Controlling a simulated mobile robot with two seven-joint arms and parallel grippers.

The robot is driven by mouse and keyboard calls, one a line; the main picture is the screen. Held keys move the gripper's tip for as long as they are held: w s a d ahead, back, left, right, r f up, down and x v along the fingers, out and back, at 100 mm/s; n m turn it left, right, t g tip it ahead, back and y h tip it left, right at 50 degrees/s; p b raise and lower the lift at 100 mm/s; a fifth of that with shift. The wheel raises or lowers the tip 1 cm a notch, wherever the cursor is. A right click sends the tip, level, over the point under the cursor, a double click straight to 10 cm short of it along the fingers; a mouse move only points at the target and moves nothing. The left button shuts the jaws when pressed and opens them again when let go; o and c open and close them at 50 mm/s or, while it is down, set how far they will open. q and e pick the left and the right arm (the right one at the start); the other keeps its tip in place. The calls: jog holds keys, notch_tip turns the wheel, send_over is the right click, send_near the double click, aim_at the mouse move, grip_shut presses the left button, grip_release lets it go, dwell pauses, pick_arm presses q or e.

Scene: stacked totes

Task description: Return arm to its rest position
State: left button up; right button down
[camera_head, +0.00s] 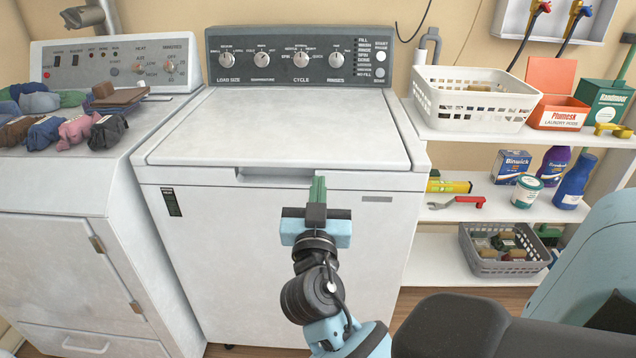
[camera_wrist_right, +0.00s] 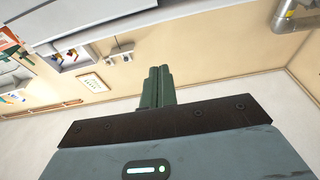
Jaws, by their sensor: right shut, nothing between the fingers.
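My right arm reaches up from the bottom middle of the head view. Its right gripper (camera_head: 318,190) is in front of the washer (camera_head: 280,262), just below the lid's front edge. The green fingers are together with nothing between them. In the right wrist view the fingers (camera_wrist_right: 157,86) also show side by side and empty, pointing towards the wall and ceiling. The washer lid (camera_head: 285,130) is down. I cannot tell from the head view whether the fingertips touch the washer. My left gripper is not in view.
A dryer (camera_head: 65,210) with folded clothes (camera_head: 65,130) on top stands at the left. At the right, a white shelf (camera_head: 470,205) holds a white basket (camera_head: 475,98), a grey basket (camera_head: 500,262), bottles and boxes. My own dark and light-blue parts fill the lower right.

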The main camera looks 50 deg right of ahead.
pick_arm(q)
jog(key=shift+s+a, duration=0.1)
